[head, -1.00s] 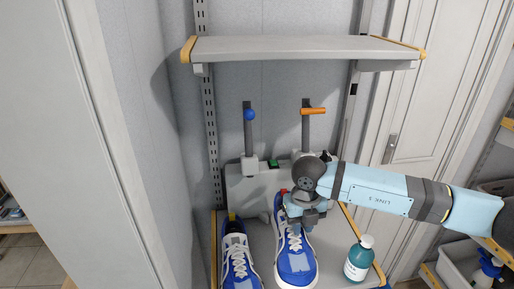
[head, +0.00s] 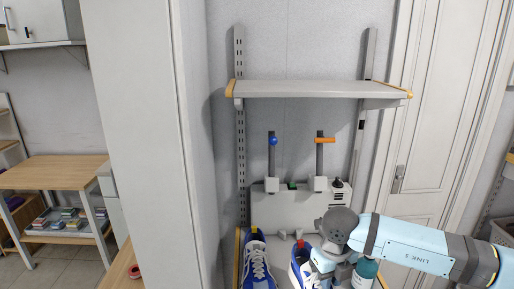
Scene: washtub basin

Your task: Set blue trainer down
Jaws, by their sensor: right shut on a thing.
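A blue trainer (head: 299,266) with white laces and a red tab stands at the bottom of the head view, on the lower shelf. My right gripper (head: 322,275) comes in from the right and is shut on this trainer, at its right side. The gripper hides part of the shoe, and the bottom edge of the view cuts it off. I cannot tell whether its sole touches the shelf. A second blue trainer (head: 258,265) with a yellow tab is just to the left. My left gripper is not in view.
A teal bottle (head: 367,269) is close to the right of the gripper, partly hidden by it. A grey unit (head: 285,212) with two posts, one blue-knobbed, one orange-handled, stands behind the trainers. An upper shelf (head: 320,89) hangs above. A white wall panel is at left.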

